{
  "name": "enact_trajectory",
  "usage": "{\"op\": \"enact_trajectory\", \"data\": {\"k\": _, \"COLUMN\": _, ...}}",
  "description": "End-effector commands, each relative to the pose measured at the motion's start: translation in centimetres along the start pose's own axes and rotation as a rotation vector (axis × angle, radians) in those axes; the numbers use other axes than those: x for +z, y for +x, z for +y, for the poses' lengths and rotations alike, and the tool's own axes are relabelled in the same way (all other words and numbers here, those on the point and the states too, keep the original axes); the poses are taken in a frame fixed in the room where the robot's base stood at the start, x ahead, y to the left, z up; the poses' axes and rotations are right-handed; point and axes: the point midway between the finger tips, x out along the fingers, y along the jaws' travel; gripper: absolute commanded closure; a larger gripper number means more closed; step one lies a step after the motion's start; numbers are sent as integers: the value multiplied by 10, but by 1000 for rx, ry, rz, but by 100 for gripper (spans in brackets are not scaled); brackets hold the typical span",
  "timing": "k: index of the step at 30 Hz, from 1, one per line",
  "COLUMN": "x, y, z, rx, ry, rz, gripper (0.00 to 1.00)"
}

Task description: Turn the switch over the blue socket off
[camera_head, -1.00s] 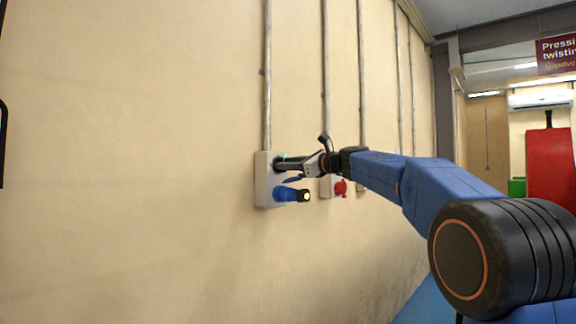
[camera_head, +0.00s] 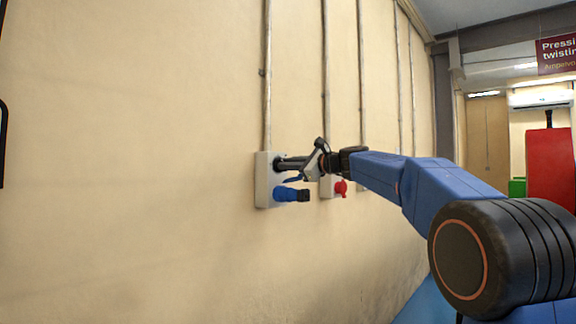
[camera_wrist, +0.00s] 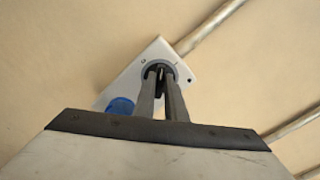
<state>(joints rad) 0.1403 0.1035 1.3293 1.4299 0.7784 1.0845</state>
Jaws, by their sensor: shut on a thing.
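A pale box (camera_head: 262,190) is fixed to the wall, with a blue socket (camera_head: 285,195) sticking out of its lower part. The dark round switch (camera_wrist: 158,66) sits on the box above the socket. My gripper (camera_head: 280,163) reaches it from the right, and its two fingers are shut on the switch knob. In the wrist view the fingers (camera_wrist: 161,72) straddle the knob and hide part of it. The blue socket also shows in the wrist view (camera_wrist: 120,106), partly hidden by my gripper body. The end of the blue socket looks dark.
A second box with a red socket (camera_head: 341,188) is on the wall just to the right, behind my gripper. Grey conduits (camera_head: 267,80) run up the wall. A red panel (camera_head: 550,170) stands at the far right. The wall to the left is bare.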

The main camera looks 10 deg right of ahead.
Motion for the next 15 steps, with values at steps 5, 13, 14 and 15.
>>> {"op": "enact_trajectory", "data": {"k": 5, "x": -1, "y": 0, "z": 1, "rx": 1, "ry": -91, "rz": 1, "gripper": 100}}
{"op": "enact_trajectory", "data": {"k": 13, "x": -1, "y": 0, "z": 1, "rx": 1, "ry": -111, "rz": 1, "gripper": 100}}
{"op": "enact_trajectory", "data": {"k": 14, "x": -1, "y": 0, "z": 1, "rx": 1, "ry": -111, "rz": 1, "gripper": 100}}
{"op": "enact_trajectory", "data": {"k": 15, "x": -1, "y": 0, "z": 1, "rx": 1, "ry": -111, "rz": 1, "gripper": 100}}
